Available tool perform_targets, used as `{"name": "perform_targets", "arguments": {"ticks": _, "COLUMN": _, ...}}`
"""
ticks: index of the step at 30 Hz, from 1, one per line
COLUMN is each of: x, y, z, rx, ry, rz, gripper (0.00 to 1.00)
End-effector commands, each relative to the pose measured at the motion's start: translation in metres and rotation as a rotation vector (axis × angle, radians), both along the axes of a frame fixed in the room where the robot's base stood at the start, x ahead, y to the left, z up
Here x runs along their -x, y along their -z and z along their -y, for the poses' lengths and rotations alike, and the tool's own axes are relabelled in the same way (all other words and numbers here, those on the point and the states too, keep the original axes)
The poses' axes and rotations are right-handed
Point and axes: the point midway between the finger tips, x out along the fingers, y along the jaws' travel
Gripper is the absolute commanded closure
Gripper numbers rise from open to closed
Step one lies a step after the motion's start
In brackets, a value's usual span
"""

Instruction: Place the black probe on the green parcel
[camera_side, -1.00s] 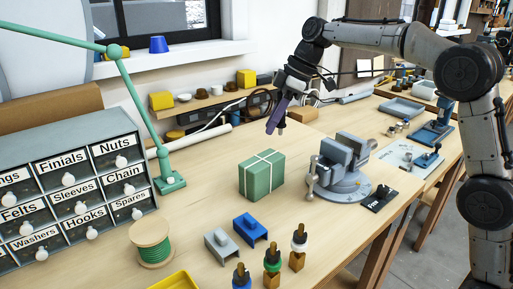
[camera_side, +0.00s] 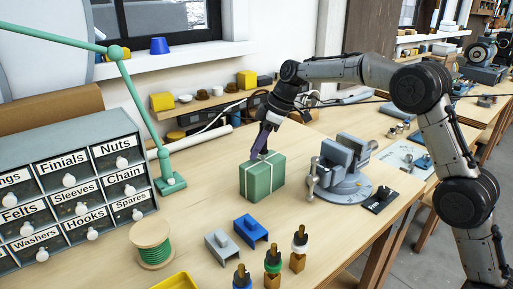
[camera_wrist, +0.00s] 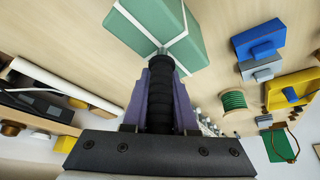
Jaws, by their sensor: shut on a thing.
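The green parcel (camera_side: 262,180) with pale ribbon bands stands on the bench between the lamp base and the vise. It also shows at the top of the wrist view (camera_wrist: 190,52). My gripper (camera_side: 261,150) has purple fingers and is just above the parcel's top. In the wrist view, my gripper (camera_wrist: 161,66) is shut on the black probe (camera_wrist: 160,100), a ribbed handle with a grey tip pointing toward the parcel. The tip overlaps the parcel's ribbon crossing; I cannot tell whether it touches. In the side view the probe is mostly hidden by the fingers.
A grey vise (camera_side: 342,172) stands close right of the parcel. The green lamp base (camera_side: 170,184) is to its left. Blue (camera_side: 250,230) and grey (camera_side: 221,243) blocks, a green wire spool (camera_side: 152,244) and several bulb-like pieces are in front. Bare bench lies around the parcel.

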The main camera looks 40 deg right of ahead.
Motion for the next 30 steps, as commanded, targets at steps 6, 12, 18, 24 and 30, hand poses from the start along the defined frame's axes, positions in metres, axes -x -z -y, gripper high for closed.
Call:
{"name": "perform_targets", "arguments": {"ticks": 6, "x": 0.0, "y": 0.002, "z": 0.0, "rx": -0.001, "ry": 0.001, "rz": -0.001, "gripper": 1.0}}
{"name": "perform_targets", "arguments": {"ticks": 12, "x": 0.0, "y": 0.003, "z": 0.0, "rx": 0.0, "ry": 0.001, "rz": 0.0, "gripper": 0.44}}
{"name": "perform_targets", "arguments": {"ticks": 18, "x": 0.0, "y": 0.003, "z": 0.0, "rx": 0.0, "ry": 0.001, "rz": 0.0, "gripper": 0.44}}
{"name": "perform_targets", "arguments": {"ticks": 24, "x": 0.0, "y": -0.004, "z": 0.001, "rx": 0.0, "ry": 0.001, "rz": 0.003, "gripper": 0.44}}
{"name": "perform_targets", "arguments": {"ticks": 30, "x": 0.009, "y": -0.035, "z": 0.012, "rx": 0.0, "ry": 0.003, "rz": 0.006, "gripper": 0.44}}
